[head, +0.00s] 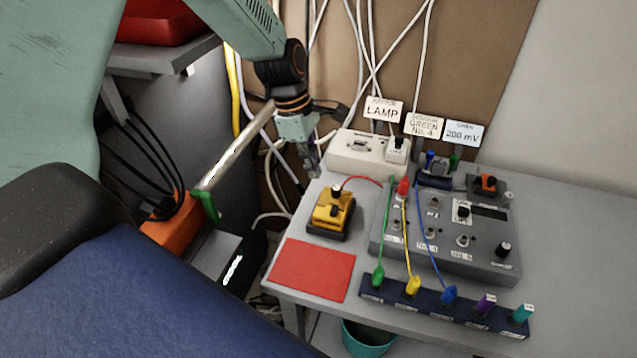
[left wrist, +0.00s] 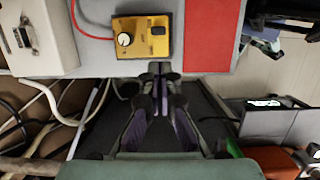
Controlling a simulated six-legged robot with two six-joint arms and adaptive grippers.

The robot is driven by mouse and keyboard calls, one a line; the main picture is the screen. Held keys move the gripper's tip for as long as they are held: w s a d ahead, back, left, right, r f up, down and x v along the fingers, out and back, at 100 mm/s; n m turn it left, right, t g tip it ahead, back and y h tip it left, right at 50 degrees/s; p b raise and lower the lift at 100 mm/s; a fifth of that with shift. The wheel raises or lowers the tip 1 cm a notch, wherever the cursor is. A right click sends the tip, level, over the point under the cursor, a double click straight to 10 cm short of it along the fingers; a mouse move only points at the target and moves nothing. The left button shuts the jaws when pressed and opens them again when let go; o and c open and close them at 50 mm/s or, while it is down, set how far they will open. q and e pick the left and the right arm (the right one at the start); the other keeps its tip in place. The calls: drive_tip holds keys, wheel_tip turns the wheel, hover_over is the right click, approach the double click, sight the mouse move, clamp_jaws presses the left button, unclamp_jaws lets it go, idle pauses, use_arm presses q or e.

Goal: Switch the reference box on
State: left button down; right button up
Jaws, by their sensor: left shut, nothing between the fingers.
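A small yellow box (head: 326,217) with a dark base stands near the table's left edge. No name is readable on it, so I cannot confirm that it is the reference box. In the left wrist view the yellow box (left wrist: 143,48) shows a round white-faced knob (left wrist: 124,39) and a small dark switch (left wrist: 158,31); the switch position is unclear. My left gripper (head: 315,172) is shut and empty, pointing down behind the box, apart from it as far as I can tell. Its fingertips (left wrist: 160,69) show just beyond the box's edge. My right gripper is out of view.
A red mat (head: 312,270) lies in front of the yellow box. A cream box (head: 365,157) stands behind, under a LAMP card (head: 383,109). A grey panel (head: 480,262) with knobs and coloured leads is to the right, with a dark socket strip (head: 430,302) in front. Loose cables hang left.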

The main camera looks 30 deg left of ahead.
use_arm(q)
drive_tip(key=shift+v, duration=0.9)
